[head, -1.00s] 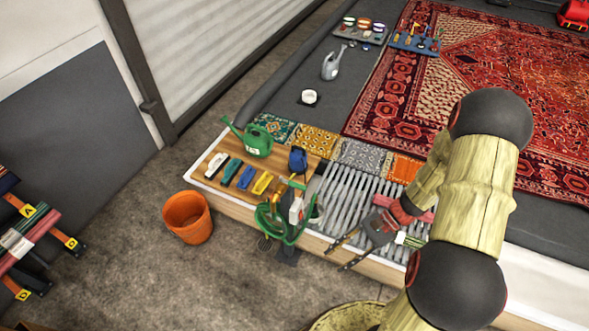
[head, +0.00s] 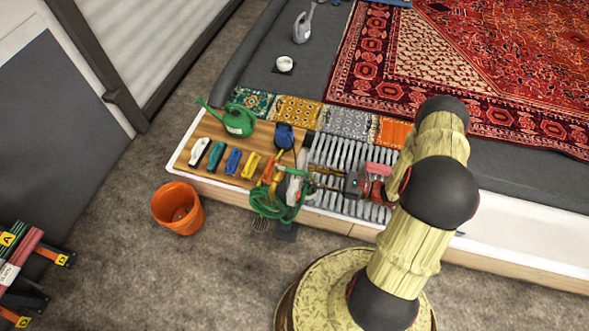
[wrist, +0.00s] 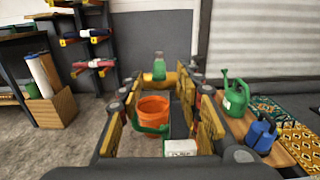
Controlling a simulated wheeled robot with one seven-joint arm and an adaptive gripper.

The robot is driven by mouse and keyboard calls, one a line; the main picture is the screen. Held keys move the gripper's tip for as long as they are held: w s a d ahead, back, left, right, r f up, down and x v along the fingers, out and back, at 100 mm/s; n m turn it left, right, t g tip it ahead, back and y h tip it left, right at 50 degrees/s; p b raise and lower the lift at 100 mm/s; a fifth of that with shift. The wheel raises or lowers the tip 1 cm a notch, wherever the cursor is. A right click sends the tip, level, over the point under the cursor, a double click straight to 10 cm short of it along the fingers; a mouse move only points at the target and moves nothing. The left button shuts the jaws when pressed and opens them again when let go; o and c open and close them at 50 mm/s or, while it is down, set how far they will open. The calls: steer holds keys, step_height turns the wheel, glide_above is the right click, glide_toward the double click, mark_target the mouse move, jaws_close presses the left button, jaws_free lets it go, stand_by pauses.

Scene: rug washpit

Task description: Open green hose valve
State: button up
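A green hose (head: 272,208) hangs in a coil over the front edge of the bench, next to orange and yellow fittings (head: 268,174). A separate valve handle is too small to make out in the head view. In the wrist view, a yellow fitting (wrist: 161,80) with a translucent green piece (wrist: 159,68) above it shows between and beyond my fingers. The green hose loop (wrist: 150,128) shows lower down. My gripper (head: 317,178) is open and empty over the slatted grate, pointing left at the hose fittings and apart from them. It also shows in the wrist view (wrist: 163,92).
An orange bucket (head: 178,208) stands on the floor left of the hose. A green watering can (head: 239,120), a blue container (head: 284,136) and several brushes (head: 233,161) are on the wooden board. A white bottle (head: 295,188) stands close beside the hose. The slatted grate (head: 335,152) is below my gripper.

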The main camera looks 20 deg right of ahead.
mark_target(285, 169)
steer(key=x, duration=0.6)
steer(key=shift+w+a+b, duration=0.2)
steer(key=shift+a+b, duration=0.1)
steer(key=shift+b, duration=0.1)
steer(key=shift+c, duration=0.5)
steer(key=c, duration=0.8)
jaws_close()
